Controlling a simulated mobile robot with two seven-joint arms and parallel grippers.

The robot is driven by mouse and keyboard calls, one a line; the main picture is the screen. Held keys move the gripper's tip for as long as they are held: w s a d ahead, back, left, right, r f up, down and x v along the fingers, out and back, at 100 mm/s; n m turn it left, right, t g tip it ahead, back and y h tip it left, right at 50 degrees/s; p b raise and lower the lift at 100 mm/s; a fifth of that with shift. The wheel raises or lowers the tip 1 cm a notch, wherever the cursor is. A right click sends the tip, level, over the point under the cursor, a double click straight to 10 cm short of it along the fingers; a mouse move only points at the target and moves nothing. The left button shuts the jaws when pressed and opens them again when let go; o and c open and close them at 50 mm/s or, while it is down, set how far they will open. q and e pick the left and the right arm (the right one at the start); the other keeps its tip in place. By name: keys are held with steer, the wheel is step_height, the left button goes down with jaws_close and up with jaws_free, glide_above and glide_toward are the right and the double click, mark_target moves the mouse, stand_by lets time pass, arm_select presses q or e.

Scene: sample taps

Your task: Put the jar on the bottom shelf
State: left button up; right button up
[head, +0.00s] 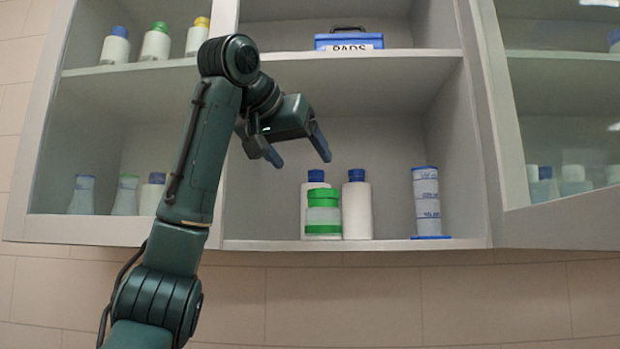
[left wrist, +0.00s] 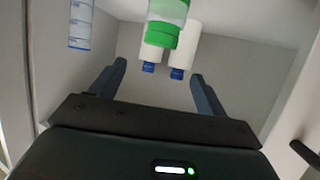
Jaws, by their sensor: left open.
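The jar (head: 323,215), clear with a green lid and a green base, stands upright on the bottom shelf (head: 275,244) of the open middle cabinet section, near its front edge. It also shows at the top of the left wrist view (left wrist: 168,12), where the picture is upside down. My left gripper (head: 299,156) is open and empty, above and to the left of the jar and apart from it. Its two fingers also show in the left wrist view (left wrist: 158,70). My right gripper is not in view.
Two white bottles with blue caps, one (head: 357,207) beside the jar and one (head: 314,178) partly hidden behind it, stand close by. A blue PADS box (head: 348,41) sits on the shelf above.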

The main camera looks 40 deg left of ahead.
arm_select(q)
steer(key=shift+v, duration=1.55)
steer(key=shift+f, duration=0.1)
